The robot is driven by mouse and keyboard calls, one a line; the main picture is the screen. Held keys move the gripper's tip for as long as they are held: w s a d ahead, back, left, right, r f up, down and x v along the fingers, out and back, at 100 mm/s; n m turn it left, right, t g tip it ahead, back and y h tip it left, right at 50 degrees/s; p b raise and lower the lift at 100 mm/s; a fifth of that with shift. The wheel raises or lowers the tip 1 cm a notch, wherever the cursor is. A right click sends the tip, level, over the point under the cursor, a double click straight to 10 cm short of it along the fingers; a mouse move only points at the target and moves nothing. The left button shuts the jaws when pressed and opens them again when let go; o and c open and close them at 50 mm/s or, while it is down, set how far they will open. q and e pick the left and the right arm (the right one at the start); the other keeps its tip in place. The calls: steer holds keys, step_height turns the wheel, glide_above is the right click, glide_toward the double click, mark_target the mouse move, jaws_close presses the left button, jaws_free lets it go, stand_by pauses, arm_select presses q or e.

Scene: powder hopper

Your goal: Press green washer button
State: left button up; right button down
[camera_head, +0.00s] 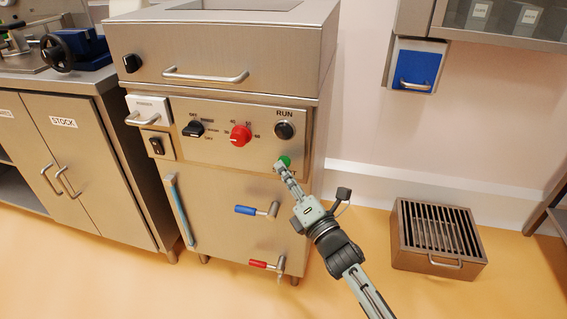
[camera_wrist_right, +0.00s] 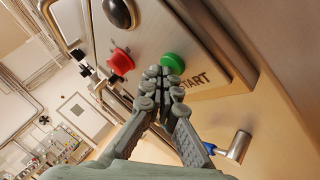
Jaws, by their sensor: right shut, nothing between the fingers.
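The green button (camera_head: 284,161) sits on the front panel of the steel washer (camera_head: 233,150), below the black RUN button (camera_head: 285,131). My right gripper (camera_head: 283,170) is shut with nothing between its fingers. Its fingertips are right at the green button's lower edge in the head view and partly cover the START label. In the right wrist view the green button (camera_wrist_right: 172,63) shows just beyond the closed fingertips (camera_wrist_right: 160,75). I cannot tell whether they touch it. My left gripper is not in view.
A red knob (camera_head: 241,135) and a black knob (camera_head: 194,128) are left of the RUN button. A blue-handled valve (camera_head: 257,210) and a red-handled valve (camera_head: 267,265) stick out below. A brown grated box (camera_head: 437,237) stands on the floor at right.

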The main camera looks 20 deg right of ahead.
steer(key=shift+w+d, duration=0.1)
stand_by(0.3)
steer(key=shift+s+a, duration=0.45)
steer(key=shift+s, duration=0.2)
steer(key=shift+s+a+p, duration=0.2)
steer(key=shift+s+a, duration=0.5)
steer(key=shift+s, duration=0.35)
steer(key=shift+s+a+p, duration=0.2)
steer(key=shift+s+a, duration=0.5)
steer(key=shift+s, duration=0.35)
